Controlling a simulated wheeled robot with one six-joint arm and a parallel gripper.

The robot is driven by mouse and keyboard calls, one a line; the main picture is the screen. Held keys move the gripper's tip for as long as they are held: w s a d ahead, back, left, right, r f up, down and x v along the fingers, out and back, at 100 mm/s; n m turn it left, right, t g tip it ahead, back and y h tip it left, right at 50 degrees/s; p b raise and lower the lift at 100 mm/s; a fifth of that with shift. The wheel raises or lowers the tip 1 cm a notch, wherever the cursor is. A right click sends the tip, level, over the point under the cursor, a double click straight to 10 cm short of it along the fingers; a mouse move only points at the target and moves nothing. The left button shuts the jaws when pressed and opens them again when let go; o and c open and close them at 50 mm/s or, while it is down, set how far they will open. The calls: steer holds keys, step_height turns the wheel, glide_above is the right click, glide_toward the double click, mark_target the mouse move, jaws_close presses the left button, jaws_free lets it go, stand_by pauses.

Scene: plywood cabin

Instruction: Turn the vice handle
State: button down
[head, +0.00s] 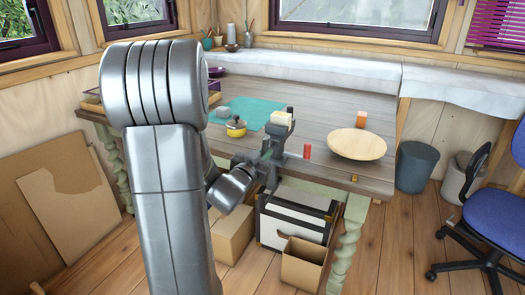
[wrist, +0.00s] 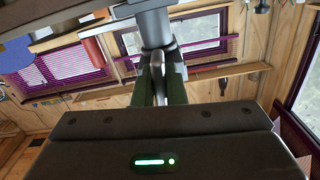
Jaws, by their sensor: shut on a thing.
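The grey vice (head: 279,130) stands at the front edge of the wooden workbench, with pale jaw blocks on top. My gripper (head: 266,160) is at its front, low by the bench edge, and partly hides the vice's lower part. In the wrist view, the grey metal of the vice (wrist: 154,30) hangs above my gripper. The two dark green fingers (wrist: 160,92) are shut on the grey metal vice handle (wrist: 158,65). Most of the handle is hidden between the fingers, so its angle is hard to tell.
A red cylinder (head: 307,152) is close to the right of the vice.

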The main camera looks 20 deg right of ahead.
steer(key=n, duration=0.1)
steer(key=n+p, duration=0.1)
steer(key=n, duration=0.1)
steer(key=n+p, duration=0.1)
steer(key=shift+s+d+r+n, duration=0.2)
steer(key=shift+d+r+n, duration=0.05)
steer(key=shift+n, duration=0.05)
steer(key=n+p, duration=0.1)
steer(key=n, duration=0.1)
steer(key=n+p, duration=0.1)
steer(key=n, duration=0.2)
steer(key=shift+s+d+r, duration=0.15)
steer(key=shift+s+r, duration=0.05)
steer(key=n+p, duration=0.1)
steer(key=n, duration=0.1)
steer(key=n+p, duration=0.1)
steer(key=n, duration=0.3)
steer(key=shift+s+d+r+p, duration=0.1)
steer(key=shift+r+p, duration=0.25)
steer(key=shift+p, duration=0.05)
steer(key=n+p, duration=0.1)
steer(key=n, duration=0.3)
steer(key=shift+r+p, duration=0.15)
steer(key=shift+p, duration=0.25)
steer(key=shift+n, duration=0.3)
steer(key=c, duration=1.5)
jaws_free()
steer(key=shift+s, duration=0.1)
